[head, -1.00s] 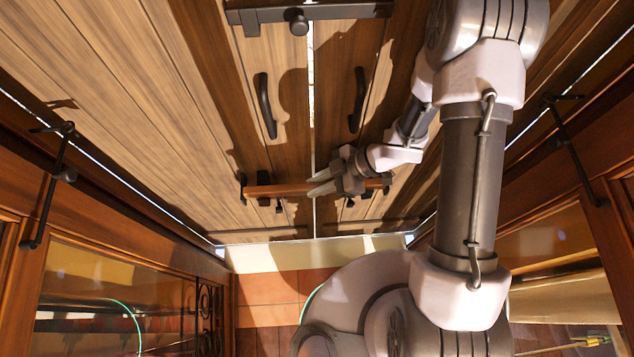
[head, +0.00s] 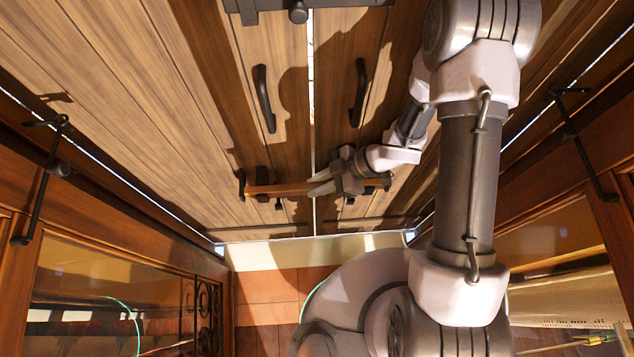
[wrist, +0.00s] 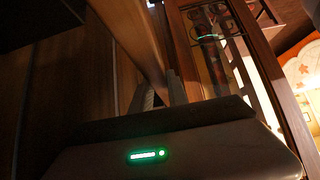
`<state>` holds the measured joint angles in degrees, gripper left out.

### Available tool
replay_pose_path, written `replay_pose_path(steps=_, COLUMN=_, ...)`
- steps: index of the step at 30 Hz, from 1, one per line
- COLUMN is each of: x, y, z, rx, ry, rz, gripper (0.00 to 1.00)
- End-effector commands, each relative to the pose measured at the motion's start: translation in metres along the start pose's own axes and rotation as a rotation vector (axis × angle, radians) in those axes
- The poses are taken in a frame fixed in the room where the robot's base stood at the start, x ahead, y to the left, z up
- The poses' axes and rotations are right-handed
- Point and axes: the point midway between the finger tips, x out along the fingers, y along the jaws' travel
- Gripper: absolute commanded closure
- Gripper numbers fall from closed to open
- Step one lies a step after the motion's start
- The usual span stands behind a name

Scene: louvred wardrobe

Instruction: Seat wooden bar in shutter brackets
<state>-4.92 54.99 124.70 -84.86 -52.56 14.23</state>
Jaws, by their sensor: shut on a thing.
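The wooden bar (head: 290,188) is reddish brown and lies roughly level across the lower part of the two shutter leaves. My gripper (head: 325,183) is shut on it around its middle, near the gap between the leaves. Dark shutter brackets (head: 262,198) show just under the bar on the left leaf; others on the right leaf are partly hidden by my gripper. A dark end piece (head: 241,184) shows at the bar's left end. I cannot tell whether the bar rests in the brackets or stands before them. In the wrist view the bar (wrist: 135,35) runs up from the jaws.
Two dark handles (head: 264,98) (head: 357,92) stand out above the bar. A dark latch bar (head: 300,10) crosses the leaves at the top. Glazed wooden doors with black hooks (head: 45,180) (head: 585,150) flank both sides. Tiled floor (head: 268,295) lies below.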

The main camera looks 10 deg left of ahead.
Motion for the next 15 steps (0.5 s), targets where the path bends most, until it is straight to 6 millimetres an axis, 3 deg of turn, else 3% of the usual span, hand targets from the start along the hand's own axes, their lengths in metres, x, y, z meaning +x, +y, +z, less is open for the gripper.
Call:
replay_pose_path(steps=1, x=0.0009, y=0.0000, z=0.0009, rx=0.000, ry=0.000, rz=0.000, gripper=0.78)
replay_pose_path(steps=5, x=0.0004, y=0.0000, z=0.0004, rx=0.000, ry=0.000, rz=0.000, gripper=0.55)
replay_pose_path(steps=15, x=0.0004, y=-0.0001, z=0.0004, rx=0.001, ry=0.000, rz=0.000, gripper=0.55)
